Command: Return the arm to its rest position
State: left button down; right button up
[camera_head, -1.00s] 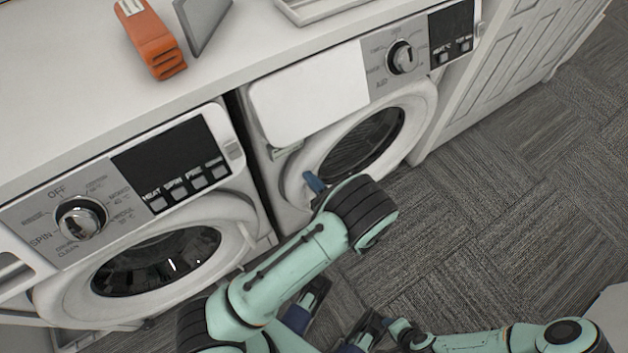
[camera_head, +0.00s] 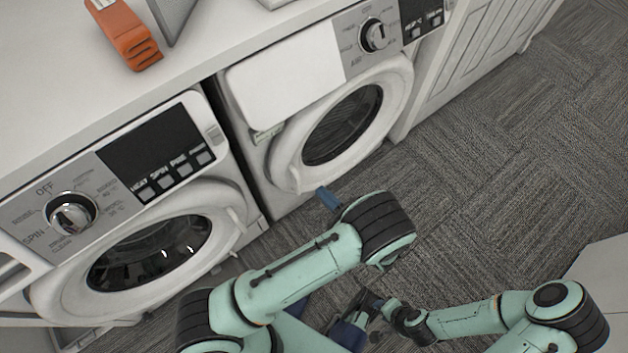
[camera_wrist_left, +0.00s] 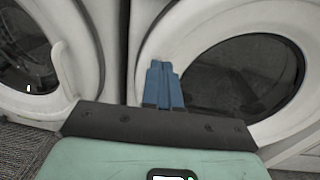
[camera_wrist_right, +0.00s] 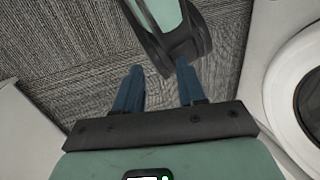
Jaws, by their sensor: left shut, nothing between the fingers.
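My left gripper (camera_head: 328,199) is at the end of the arm that comes in from the left in the head view. It is in front of the lower edge of the right washing machine, over the carpet in the picture. In the left wrist view its blue fingers (camera_wrist_left: 162,85) are together with nothing between them, pointing at the gap between the two machines' doors. My right gripper (camera_wrist_right: 160,85) shows in the right wrist view with its blue fingers apart and empty, over the carpet. A teal and black arm link of mine shows beyond the right fingers.
The left washing machine (camera_head: 85,165) and right washing machine (camera_head: 235,125) stand under a white counter (camera_head: 60,100). An orange object (camera_head: 125,35) lies on the counter. Grey carpet (camera_head: 490,170) is open to the right. A pale surface (camera_head: 605,265) is at the right edge.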

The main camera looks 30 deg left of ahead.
pick_arm(q)
jog(key=shift+s+d, duration=0.1)
jog(key=shift+d, duration=0.25)
pick_arm(e)
jog(key=shift+s, duration=0.1)
pick_arm(q)
jog(key=s+a+f+n+g+h+p, duration=0.3)
jog(key=s+f+g, duration=0.15)
jog(key=s, duration=0.35)
jog(key=s+a+f+n+g+h+p, duration=0.2)
jog(key=s+a+f+g+h+p, duration=0.15)
jog(key=s+g, duration=0.35)
jog(key=s+d+n+g+h+p, duration=0.1)
jog(key=s+d+n+h+p, duration=0.4)
jog(key=s+d+n+h, duration=0.6)
jog(key=w+a+r+n+t+h+p, duration=0.2)
jog(key=w+r+n+t+h+p, duration=0.1)
jog(key=w+n+t, duration=0.3)
jog(key=w+n+p, duration=0.1)
jog(key=w+n, duration=0.1)
jog(key=n, duration=0.1)
jog(key=shift+a+r, duration=0.15)
jog(key=shift+a, duration=0.05)
pick_arm(e)
notch_tip(320, 180, up, 15)
jog(key=s+a+g, duration=0.1)
jog(key=s, duration=0.1)
jog(key=shift+s+a+r+g, duration=0.2)
jog(key=shift+s+a+g, duration=0.05)
jog(key=shift+s+g, duration=0.15)
